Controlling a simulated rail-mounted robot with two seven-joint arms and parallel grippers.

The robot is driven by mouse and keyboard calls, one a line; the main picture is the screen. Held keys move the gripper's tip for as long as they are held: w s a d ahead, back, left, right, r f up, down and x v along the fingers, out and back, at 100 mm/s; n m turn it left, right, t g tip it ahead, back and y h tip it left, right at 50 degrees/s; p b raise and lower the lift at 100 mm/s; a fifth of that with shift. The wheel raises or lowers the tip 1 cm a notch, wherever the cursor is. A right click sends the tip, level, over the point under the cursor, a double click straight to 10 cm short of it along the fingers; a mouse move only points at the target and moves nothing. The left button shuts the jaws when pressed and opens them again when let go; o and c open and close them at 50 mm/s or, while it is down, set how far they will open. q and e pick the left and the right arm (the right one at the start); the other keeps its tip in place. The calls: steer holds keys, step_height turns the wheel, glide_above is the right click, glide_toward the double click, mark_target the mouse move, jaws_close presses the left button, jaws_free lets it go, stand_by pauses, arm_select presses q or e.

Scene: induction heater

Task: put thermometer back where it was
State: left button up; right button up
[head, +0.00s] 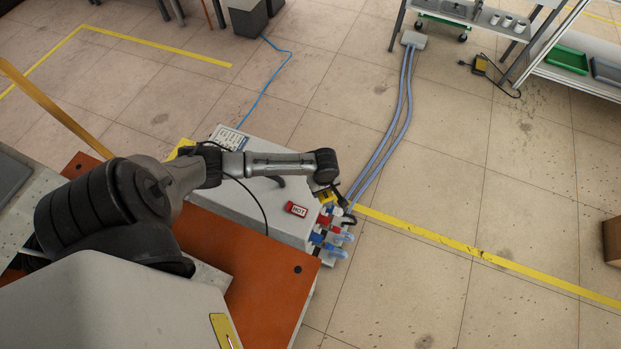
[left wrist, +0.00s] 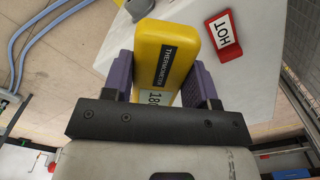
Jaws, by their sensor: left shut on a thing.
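The thermometer is a yellow block (left wrist: 180,36) with a black label reading THERMOMETER and a small display. My left gripper (left wrist: 163,72) is shut on it, with one dark purple finger on each side. In the head view my left gripper (head: 330,192) is over the right end of the pale heater cabinet (head: 262,213), and only a bit of yellow shows beneath the wrist. A grey rounded part (left wrist: 138,8) is just beyond the thermometer's far end; I cannot tell whether they touch. My right gripper is not in view.
A red HOT sign (head: 296,209) sits on the cabinet top, close to the gripper. Blue and red hose fittings (head: 328,238) are at the cabinet's right end. Two blue-grey hoses (head: 398,125) run over the floor. An orange worktop (head: 262,285) lies in front.

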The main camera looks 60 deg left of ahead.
arm_select(q)
steer(key=a+f, duration=0.1)
steer(key=s+a+f+b, duration=0.1)
steer(key=a, duration=0.1)
steer(key=a+f+b, duration=0.1)
steer(key=a, duration=0.1)
steer(key=shift+s+a+f, duration=0.2)
steer(key=shift+s, duration=0.1)
step_height(320, 180, down, 4)
steer(key=shift+f+b, duration=0.1)
steer(key=shift+b, duration=1.15)
steer(key=o, duration=1)
steer(key=shift+r, duration=0.2)
step_height(320, 180, up, 10)
steer(key=p, duration=0.5)
steer(key=shift+r+p, duration=0.4)
steer(key=shift+r, duration=0.55)
